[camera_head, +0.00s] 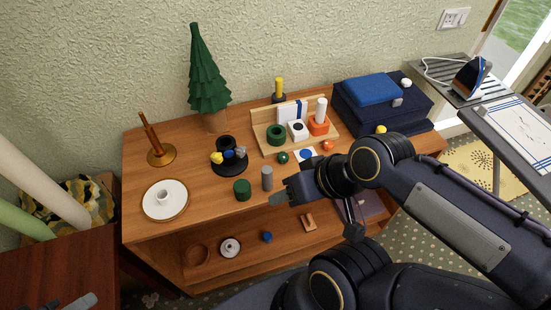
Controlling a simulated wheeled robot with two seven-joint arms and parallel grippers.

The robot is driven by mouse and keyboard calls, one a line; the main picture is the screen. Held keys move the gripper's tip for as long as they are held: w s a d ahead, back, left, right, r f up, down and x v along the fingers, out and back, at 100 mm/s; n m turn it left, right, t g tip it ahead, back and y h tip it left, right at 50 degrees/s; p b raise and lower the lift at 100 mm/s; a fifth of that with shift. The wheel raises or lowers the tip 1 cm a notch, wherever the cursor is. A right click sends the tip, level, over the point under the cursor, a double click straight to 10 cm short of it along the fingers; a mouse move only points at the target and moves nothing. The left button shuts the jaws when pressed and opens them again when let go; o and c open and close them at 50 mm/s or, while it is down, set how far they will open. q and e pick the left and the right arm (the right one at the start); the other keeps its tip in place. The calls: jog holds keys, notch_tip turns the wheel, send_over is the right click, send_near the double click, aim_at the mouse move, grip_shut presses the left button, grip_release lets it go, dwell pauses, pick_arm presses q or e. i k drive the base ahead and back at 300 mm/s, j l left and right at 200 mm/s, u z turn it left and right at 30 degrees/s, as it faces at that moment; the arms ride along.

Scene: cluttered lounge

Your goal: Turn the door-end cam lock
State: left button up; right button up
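I cannot make out a cam lock for certain. The wooden sideboard (215,205) stands against the wall, and its end toward the bright opening at the right is partly behind my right arm. A small silver clasp (397,102) shows on the front of the dark blue case (365,120) at that end. My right gripper (274,200) is over the sideboard's front edge, its grey tip pointing left, just below a grey cylinder. Its finger gap is not clear. Grey pieces at the lower left edge may be my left gripper (76,302); most of it is out of frame.
The sideboard top holds a green tree (207,75), a white plate (165,200), a green cylinder (242,190), the grey cylinder (267,178) and a wooden rack (262,145). An ironing board (517,115) is at the right. Bare wood lies left of the plug-like cylinders.

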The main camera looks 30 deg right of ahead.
aim_at(328, 146)
jog(key=z, duration=1.3)
